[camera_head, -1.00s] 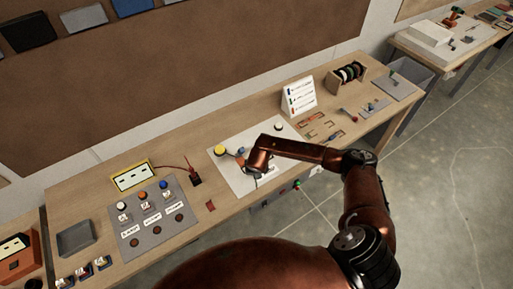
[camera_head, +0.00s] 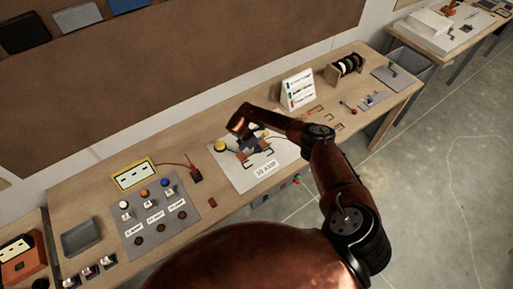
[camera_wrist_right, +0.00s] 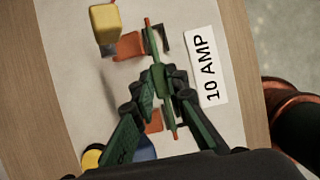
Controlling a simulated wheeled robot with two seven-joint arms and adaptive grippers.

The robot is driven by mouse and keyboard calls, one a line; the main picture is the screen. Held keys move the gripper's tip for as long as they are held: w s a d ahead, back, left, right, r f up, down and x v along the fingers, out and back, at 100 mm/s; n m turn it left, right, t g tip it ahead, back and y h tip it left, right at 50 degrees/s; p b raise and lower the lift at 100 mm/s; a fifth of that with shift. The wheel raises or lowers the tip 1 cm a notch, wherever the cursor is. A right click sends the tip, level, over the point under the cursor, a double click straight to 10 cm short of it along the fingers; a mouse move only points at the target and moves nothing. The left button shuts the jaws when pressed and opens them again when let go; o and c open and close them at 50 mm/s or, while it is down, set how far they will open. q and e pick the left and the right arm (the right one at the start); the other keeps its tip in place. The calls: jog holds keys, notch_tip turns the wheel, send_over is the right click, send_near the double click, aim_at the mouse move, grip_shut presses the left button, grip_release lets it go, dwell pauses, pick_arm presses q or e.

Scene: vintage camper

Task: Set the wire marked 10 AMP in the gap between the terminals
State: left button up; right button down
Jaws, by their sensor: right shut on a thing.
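My right gripper (camera_wrist_right: 162,85) is shut on a thin green wire (camera_wrist_right: 149,40) with orange-red ends, seen in the right wrist view. The wire runs lengthwise past two orange terminals, an upper one (camera_wrist_right: 129,46) and a lower one (camera_wrist_right: 154,122) partly hidden by the fingers. I cannot tell whether the wire touches them. The white board (camera_head: 232,170) carries a label reading 10 AMP (camera_wrist_right: 209,66), right of the gripper in the wrist view. In the head view my right gripper (camera_head: 252,148) is over the board. The wire is hard to make out there. My left gripper is not in view.
A yellow block (camera_wrist_right: 105,23) stands beside the upper terminal. A yellow knob (camera_head: 220,145) is at the board's left. A grey panel with coloured knobs (camera_head: 155,215) lies further left. A white chart stand (camera_head: 297,90) and a spool rack (camera_head: 345,68) stand behind to the right.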

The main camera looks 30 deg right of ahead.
jog(key=shift+f+b, duration=0.65)
jog(key=shift+b, duration=0.05)
notch_tip(320, 180, down, 3)
jog(key=b, duration=0.2)
jog(key=shift+b, duration=0.3)
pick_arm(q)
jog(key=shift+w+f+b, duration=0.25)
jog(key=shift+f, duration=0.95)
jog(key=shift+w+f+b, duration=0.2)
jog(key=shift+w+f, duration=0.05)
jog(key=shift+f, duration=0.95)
pick_arm(e)
jog(key=shift+f, duration=0.6)
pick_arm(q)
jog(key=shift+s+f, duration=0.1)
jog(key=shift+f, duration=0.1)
pick_arm(e)
jog(key=shift+f, duration=0.1)
jog(key=c, duration=1.8)
grip_release()
jog(key=shift+c, duration=0.2)
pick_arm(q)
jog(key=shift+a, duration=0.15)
pick_arm(e)
jog(key=v, duration=1.2)
